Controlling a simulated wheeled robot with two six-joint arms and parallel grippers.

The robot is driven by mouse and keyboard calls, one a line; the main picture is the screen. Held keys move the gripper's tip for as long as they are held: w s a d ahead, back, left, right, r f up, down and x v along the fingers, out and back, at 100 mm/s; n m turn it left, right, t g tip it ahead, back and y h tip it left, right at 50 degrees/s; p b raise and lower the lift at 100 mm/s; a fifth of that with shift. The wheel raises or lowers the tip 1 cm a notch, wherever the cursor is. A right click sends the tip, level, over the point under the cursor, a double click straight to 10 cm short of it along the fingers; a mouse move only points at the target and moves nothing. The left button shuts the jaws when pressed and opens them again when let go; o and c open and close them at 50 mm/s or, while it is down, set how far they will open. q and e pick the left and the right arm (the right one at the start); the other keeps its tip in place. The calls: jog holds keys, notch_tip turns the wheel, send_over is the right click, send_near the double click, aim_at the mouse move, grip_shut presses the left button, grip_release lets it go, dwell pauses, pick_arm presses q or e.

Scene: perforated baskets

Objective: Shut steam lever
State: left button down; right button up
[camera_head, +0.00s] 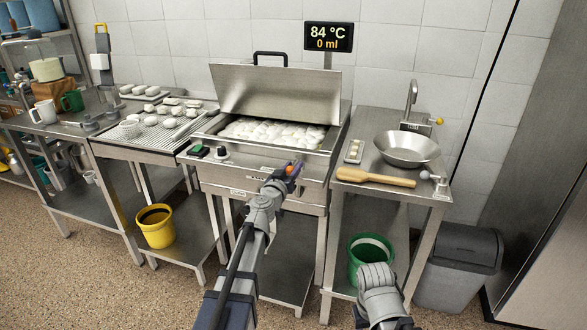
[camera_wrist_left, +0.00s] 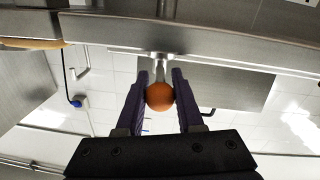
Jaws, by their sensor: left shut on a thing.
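The steam lever's orange ball knob (camera_head: 291,170) is at the front right of the steel steamer (camera_head: 322,180). In the left wrist view the knob (camera_wrist_left: 159,96) sits on a short metal stem (camera_wrist_left: 160,66) that runs to the steel body. My left gripper (camera_head: 288,168) is at the knob. Its dark purple fingers (camera_wrist_left: 159,88) are closed on both sides of the ball. My right arm shows only as a grey part at the bottom right of the head view, and its fingers are not visible.
The steamer's lid (camera_head: 275,92) stands raised over white pieces (camera_head: 270,132). A display (camera_head: 328,37) reads 84 °C and 0 ml. Yellow (camera_head: 157,232) and green (camera_head: 357,266) buckets stand below.

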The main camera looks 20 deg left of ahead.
aim_at(259, 170)
pick_arm(q)
jog(key=m+h, duration=0.1)
jog(key=a+m+h, duration=0.1)
jog(key=h, duration=0.1)
jog(key=a+m+g+h, duration=0.1)
jog(key=shift+w+h, duration=0.3)
jog(key=shift+w, duration=0.05)
jog(key=m+g+h, duration=0.1)
jog(key=h, duration=0.1)
jog(key=a+m+g+h, duration=0.1)
jog(key=shift+w+m+h, duration=0.4)
jog(key=m+g+h, duration=0.1)
jog(key=w+a+m+g+h, duration=0.1)
jog(key=g+h, duration=0.1)
jog(key=m+g+h, duration=0.1)
jog(key=m, duration=0.1)
jog(key=shift+w+a+g+h, duration=0.2)
jog(key=shift+a+g+h, duration=0.1)
jog(key=shift+h, duration=0.1)
jog(key=shift+w+a+m+g+h, duration=0.1)
jog(key=shift+w+m+g+h, duration=0.1)
jog(key=shift+m+g+h, duration=0.6)
jog(key=shift+w+m+g+h, duration=0.2)
jog(key=shift+m+g, duration=0.4)
jog(key=shift+g, duration=0.6)
jog(key=c, duration=0.6)
grip_release()
jog(key=shift+s, duration=0.1)
jog(key=v, duration=0.7)
jog(key=shift+a, duration=0.35)
